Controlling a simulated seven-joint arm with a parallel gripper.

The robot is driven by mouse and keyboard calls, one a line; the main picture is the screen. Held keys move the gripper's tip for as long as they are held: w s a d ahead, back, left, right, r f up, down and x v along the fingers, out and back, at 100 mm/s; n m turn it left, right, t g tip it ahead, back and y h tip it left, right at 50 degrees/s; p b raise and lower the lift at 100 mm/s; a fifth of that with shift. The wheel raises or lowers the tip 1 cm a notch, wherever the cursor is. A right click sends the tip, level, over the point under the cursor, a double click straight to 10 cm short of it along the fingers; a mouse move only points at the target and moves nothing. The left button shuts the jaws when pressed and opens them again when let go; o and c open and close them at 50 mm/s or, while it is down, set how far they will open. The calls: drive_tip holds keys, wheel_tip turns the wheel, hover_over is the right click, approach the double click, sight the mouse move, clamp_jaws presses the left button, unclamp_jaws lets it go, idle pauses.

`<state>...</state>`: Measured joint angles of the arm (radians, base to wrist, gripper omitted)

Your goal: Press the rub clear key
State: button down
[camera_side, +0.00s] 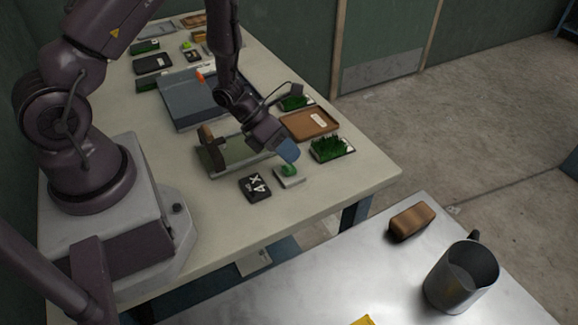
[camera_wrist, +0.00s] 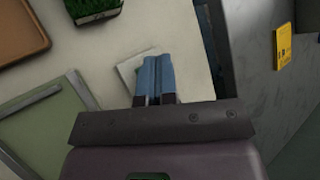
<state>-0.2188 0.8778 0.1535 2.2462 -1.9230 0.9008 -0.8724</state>
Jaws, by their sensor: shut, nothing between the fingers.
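A small pale plate (camera_side: 291,182) with a round green button (camera_side: 289,169) lies near the front right of the cream table; no label on it is readable. The plate's edge shows in the wrist view (camera_wrist: 127,68), with its button hidden behind the fingers. My gripper (camera_side: 291,156) points down with its blue fingers together and empty, right over the green button. I cannot tell whether the tips touch it. In the wrist view the closed fingers (camera_wrist: 156,62) overlap the plate.
A black block marked 4X (camera_side: 255,187) lies left of the plate. A green panel with a brown block (camera_side: 208,137) stands behind. A brown tray (camera_side: 310,123) and turf samples (camera_side: 333,150) lie to the right. A steel table in front holds a mug (camera_side: 462,278).

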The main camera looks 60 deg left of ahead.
sight(289, 166)
idle(0.8)
drive_tip(key=shift+f, duration=0.4)
drive_tip(key=shift+f, duration=0.5)
idle(0.5)
drive_tip(key=shift+r, duration=0.95)
drive_tip(key=shift+r, duration=2.5)
